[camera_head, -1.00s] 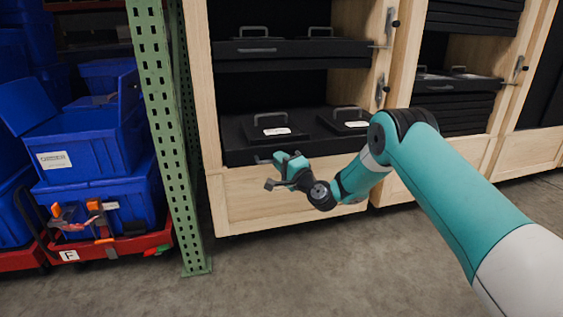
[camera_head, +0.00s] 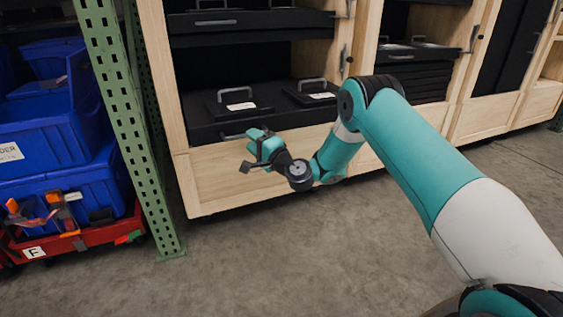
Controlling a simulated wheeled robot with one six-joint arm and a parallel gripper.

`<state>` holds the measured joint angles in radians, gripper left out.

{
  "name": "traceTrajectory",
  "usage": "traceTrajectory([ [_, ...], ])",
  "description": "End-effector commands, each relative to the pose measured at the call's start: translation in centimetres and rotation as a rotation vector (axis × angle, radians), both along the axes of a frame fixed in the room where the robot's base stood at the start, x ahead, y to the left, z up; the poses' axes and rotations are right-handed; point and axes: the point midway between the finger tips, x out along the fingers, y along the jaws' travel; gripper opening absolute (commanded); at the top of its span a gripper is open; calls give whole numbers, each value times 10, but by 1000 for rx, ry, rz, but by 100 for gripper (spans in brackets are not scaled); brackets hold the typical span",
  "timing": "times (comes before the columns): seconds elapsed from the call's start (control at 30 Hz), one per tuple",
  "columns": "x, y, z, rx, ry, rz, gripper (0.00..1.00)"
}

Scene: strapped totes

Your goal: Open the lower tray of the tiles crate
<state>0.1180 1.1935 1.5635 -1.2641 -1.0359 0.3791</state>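The tiles crate (camera_head: 330,155) is a light wooden cabinet front with stacked black trays. Its lower tray (camera_head: 205,130) is a black drawer that sits in the opening and bears two flat black lidded pieces with grey handles and white labels. A dark bar handle (camera_head: 232,135) shows on the lower tray's front edge, partly hidden by my gripper. My gripper (camera_head: 250,153) is in front of the tray's lower left front, fingers spread and nothing seen between them. I cannot tell whether it touches the handle.
An upper black tray (camera_head: 250,27) is above. Metal latches (camera_head: 344,61) are on the crate's right post. A green perforated post (camera_head: 122,110) stands close left, beside blue totes (camera_head: 55,140) on a red dolly (camera_head: 85,236). The concrete floor in front is clear.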

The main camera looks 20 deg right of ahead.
Motion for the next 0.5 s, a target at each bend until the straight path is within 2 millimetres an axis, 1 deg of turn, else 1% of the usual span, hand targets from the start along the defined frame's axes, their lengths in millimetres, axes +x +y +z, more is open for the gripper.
traceTrajectory([
  [0.03, -9, -5, -6, 1, 8, -1, 37],
  [0.1, -22, -11, -8, 3, 7, -1, 37],
  [0.2, -27, -13, -14, -1, -3, -1, 37],
  [0.5, -45, -20, -18, -1, -3, -1, 37],
])
